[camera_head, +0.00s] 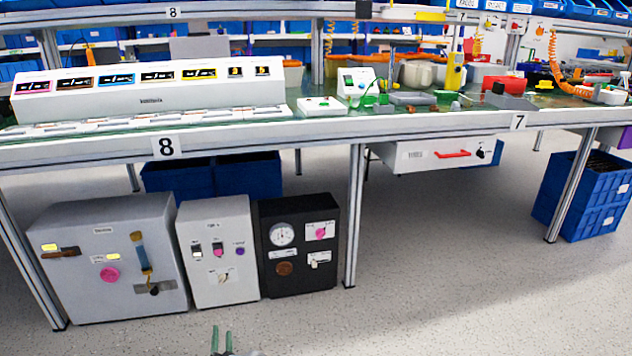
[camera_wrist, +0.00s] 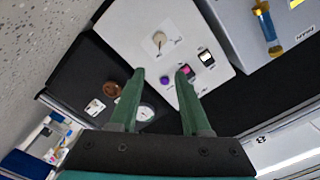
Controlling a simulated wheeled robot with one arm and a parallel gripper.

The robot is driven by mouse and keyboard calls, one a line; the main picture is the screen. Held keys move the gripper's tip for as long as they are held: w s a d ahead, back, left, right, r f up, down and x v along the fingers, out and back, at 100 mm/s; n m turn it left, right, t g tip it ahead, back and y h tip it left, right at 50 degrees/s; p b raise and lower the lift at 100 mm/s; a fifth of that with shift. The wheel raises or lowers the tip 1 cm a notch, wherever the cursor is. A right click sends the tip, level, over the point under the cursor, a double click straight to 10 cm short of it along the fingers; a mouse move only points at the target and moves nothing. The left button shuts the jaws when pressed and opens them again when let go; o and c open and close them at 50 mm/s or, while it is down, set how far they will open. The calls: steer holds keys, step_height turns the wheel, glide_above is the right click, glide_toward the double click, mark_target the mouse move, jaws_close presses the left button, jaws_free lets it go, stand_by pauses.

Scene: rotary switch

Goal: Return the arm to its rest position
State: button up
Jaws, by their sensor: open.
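My gripper (camera_head: 222,332) shows at the bottom edge of the head view, low in front of the cabinets. In the wrist view its two green fingers (camera_wrist: 159,75) stand apart with nothing between them. Beyond the fingers is the white switch box (camera_head: 238,290), which also shows in the wrist view (camera_wrist: 200,25). The gripper appears clear of the knob. Most of my arm is out of view.
A grey cabinet (camera_head: 75,290) stands left of the white box and a black box (camera_head: 298,278) right of it, under the workbench (camera_head: 330,132). A table leg (camera_head: 354,215) stands right of the black box. Blue crates (camera_head: 592,200) stand far right. The floor (camera_head: 450,290) is clear.

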steer(key=w+d+r+n+g+h+p, duration=0.1)
steer(key=w+d+r+g, duration=0.1)
steer(key=w+d+r, duration=0.4)
steer(key=w+d+r+n+g, duration=0.15)
steer(key=w+d+r, duration=0.3)
steer(key=r, duration=0.45)
steer(key=s+d+r+g+h+p, duration=0.2)
steer(key=s+d+r+g, duration=0.45)
steer(key=d+r, duration=0.7)
steer(key=s+d+r+n+g, duration=0.1)
steer(key=s+d+r+g, duration=0.15)
steer(key=s+d, duration=0.5)
steer(key=s+d+r+n+g, duration=0.1)
steer(key=s+d+r, duration=0.35)
steer(key=s, duration=0.65)
steer(key=s+d+r+g, duration=0.2)
steer(key=s, duration=0.9)
steer(key=s+d+r+n+g+p, duration=0.1)
steer(key=s+d+r+g, duration=0.1)
steer(key=s, duration=0.9)
steer(key=s+d+r+n+g+h+p, duration=0.1)
steer(key=s+d, duration=0.3)
steer(key=s, duration=0.7)
steer(key=shift+d+r+g, duration=0.25)
steer(key=shift+r+g, duration=0.2)
steer(key=shift+r, duration=0.05)
steer(key=shift+s, duration=0.1)
